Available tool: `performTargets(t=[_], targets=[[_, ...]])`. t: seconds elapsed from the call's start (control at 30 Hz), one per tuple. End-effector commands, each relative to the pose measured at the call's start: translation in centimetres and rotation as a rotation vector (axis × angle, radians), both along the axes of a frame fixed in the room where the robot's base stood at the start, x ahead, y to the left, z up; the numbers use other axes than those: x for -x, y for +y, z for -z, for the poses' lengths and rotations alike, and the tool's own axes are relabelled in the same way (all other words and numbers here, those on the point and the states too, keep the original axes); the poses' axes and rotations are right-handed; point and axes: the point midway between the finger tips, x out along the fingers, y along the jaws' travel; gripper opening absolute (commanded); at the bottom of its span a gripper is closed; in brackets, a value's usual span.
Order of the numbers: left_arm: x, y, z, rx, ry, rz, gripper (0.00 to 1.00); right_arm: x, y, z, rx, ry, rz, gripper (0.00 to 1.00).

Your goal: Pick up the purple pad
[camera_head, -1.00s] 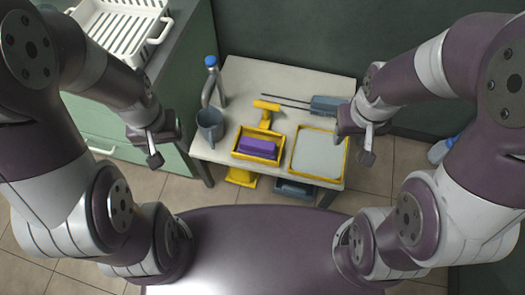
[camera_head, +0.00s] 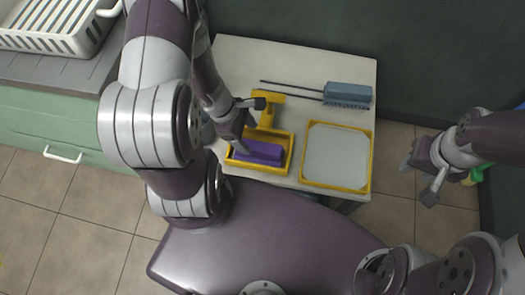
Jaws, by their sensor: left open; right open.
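The purple pad (camera_head: 265,153) lies in a yellow tray (camera_head: 285,167) on the small pale table. My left gripper (camera_head: 249,127) is open and hangs over the back left part of the tray. One finger reaches down near the pad's left part; I cannot tell whether it touches. The other finger is beside a yellow T-shaped piece (camera_head: 268,110) behind the tray. My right gripper (camera_head: 418,180) is open and empty, off the table's right side.
A yellow-framed pale panel (camera_head: 336,155) lies right of the tray. A grey-blue brush (camera_head: 347,93) with dark rods lies at the table's back. My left arm hides the table's left side. A white rack (camera_head: 60,25) stands on the counter at left.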

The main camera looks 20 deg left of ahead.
Motion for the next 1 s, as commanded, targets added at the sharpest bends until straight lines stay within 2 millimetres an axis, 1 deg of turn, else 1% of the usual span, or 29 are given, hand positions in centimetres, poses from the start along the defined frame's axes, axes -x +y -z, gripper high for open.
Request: performTargets(t=[0.03, 0.17, 0.3, 0.4, 0.5, 0.67, 0.7, 0.77, 0.8, 0.87, 0.9, 0.93, 0.97, 1.0], targets=[[-0.1, -0.3, 1.3, 0.0, -0.001, 0.004, 0.72, 0.0, 0.0, 1.0, 0.0, 0.0, 0.0, 0.43], [-0.2, -0.9, 2.4, 0.0, -0.001, 0.004, 0.72, 0.0, 0.0, 1.6, 0.0, 0.0, 0.0, 0.43], [-0.4, -1.8, 5.2, 0.0, 0.0, 0.005, 0.72, 0.0, 0.0, 3.6, 0.0, -0.001, 0.0, 0.43], [-0.6, -2.4, 6.5, 0.0, -0.001, 0.007, 0.72, 0.0, 0.0, 4.3, 0.0, 0.0, 0.0, 0.43], [-0.6, -2.7, 6.8, 0.0, -0.001, 0.005, 0.72, 0.0, 0.0, 4.4, 0.0, 0.0, 0.0, 0.43], [-0.6, -2.7, 6.7, 0.0, -0.002, 0.005, 0.72, 0.0, 0.0, 4.2, 0.0, -0.001, 0.0, 0.43], [-0.6, -2.7, 6.7, 0.0, -0.002, 0.005, 0.69, 0.0, 0.0, 4.2, 0.0, -0.001, 0.0, 0.43], [-0.6, -2.7, 6.6, 0.0, -0.002, 0.005, 0.5, 0.0, 0.0, 4.2, 0.0, -0.001, 0.0, 0.43], [-0.6, -2.7, 6.6, 0.0, -0.002, 0.005, 0.37, 0.0, 0.0, 4.2, 0.0, -0.001, 0.0, 0.43], [-0.6, -2.7, 6.6, 0.0, -0.002, 0.005, 0.17, 0.0, 0.0, 4.2, 0.0, -0.001, 0.0, 0.43], [-0.6, -2.7, 6.6, 0.0, -0.002, 0.005, 0.14, 0.0, 0.0, 4.2, 0.0, -0.001, 0.0, 0.43], [-0.6, -2.7, 6.6, 0.0, -0.002, 0.005, 0.14, 0.0, 0.0, 4.2, 0.0, -0.001, 0.0, 0.43], [-0.6, -2.7, 6.6, 0.0, -0.002, 0.005, 0.08, 0.0, 0.0, 4.2, 0.0, -0.001, 0.0, 0.43], [-0.6, -2.7, 6.6, 0.0, -0.002, 0.005, 0.08, 0.0, 0.0, 4.2, 0.0, -0.001, 0.0, 0.43]])
